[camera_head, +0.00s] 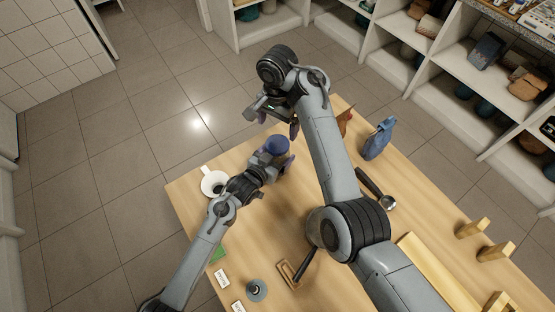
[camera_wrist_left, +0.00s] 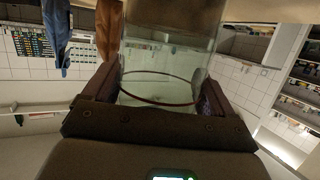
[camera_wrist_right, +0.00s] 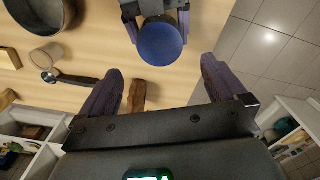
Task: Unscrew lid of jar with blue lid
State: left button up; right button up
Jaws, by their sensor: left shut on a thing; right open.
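The jar with the blue lid shows near the table's far edge in the head view, its blue lid (camera_head: 277,145) on top. My left gripper (camera_head: 268,161) is shut around the jar's side and hides much of its body. In the left wrist view the clear glass jar (camera_wrist_left: 170,62) sits between the fingers. My right gripper (camera_head: 278,124) is open and empty, close to the lid but apart from it. In the right wrist view the round blue lid (camera_wrist_right: 160,43) lies just beyond the open fingertips, across the gap between them.
A white mug (camera_head: 213,183) stands left of the jar. A blue bag (camera_head: 378,140) and a brown bag (camera_head: 345,121) stand to the right, near a dark-handled portafilter (camera_head: 388,202). A tamper (camera_head: 257,291) and wooden pegs (camera_head: 470,228) are nearer me. My right arm covers the table's middle.

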aim_at(277, 144)
pick_arm(q)
grip_shut()
pick_arm(e)
jog(key=shift+f, duration=4)
jog(key=c, duration=1.1)
jog(key=shift+o, duration=0.2)
jog(key=n, duration=1)
